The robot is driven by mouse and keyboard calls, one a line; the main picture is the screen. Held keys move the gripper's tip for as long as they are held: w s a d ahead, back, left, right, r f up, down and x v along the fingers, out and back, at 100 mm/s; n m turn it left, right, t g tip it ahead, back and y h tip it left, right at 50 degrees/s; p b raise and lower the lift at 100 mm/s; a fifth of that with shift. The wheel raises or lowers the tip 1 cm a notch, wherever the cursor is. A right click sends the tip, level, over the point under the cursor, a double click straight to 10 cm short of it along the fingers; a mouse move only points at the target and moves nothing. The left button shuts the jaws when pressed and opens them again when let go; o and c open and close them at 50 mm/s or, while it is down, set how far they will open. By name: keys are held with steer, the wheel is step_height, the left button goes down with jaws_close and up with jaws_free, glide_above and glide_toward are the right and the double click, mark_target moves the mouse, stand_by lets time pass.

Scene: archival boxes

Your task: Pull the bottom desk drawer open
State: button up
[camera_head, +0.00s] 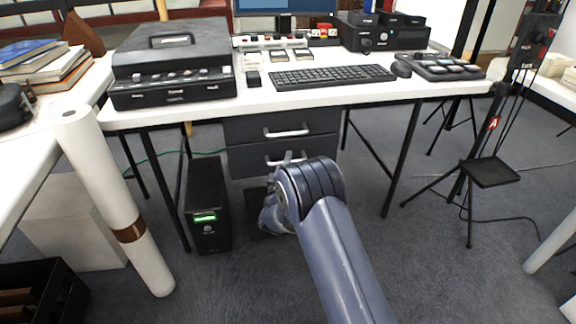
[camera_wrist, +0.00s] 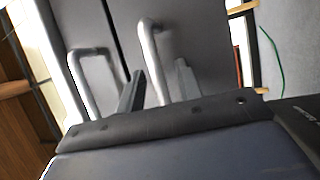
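The desk's dark drawer unit has a top drawer (camera_head: 315,124) and a bottom drawer (camera_head: 245,160), both appearing shut. The bottom drawer's silver handle (camera_head: 287,158) is partly seen just above my arm in the head view. In the wrist view, which is turned sideways, the bottom handle (camera_wrist: 149,42) stands between the two fingers of my gripper (camera_wrist: 160,70). The fingers are apart, with gaps beside the bar; I cannot tell if either touches it. The top handle (camera_wrist: 80,75) lies left of the fingers. My arm hides the gripper in the head view.
A black computer tower (camera_head: 206,205) with a green light stands on the floor left of the drawers. Thin black desk legs (camera_head: 402,160) frame the space. A white tube (camera_head: 105,190) leans at left. A tripod stand (camera_head: 490,172) is at right. Carpet before the desk is mostly clear.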

steer(key=shift+w, duration=0.2)
jaws_close()
stand_by(0.3)
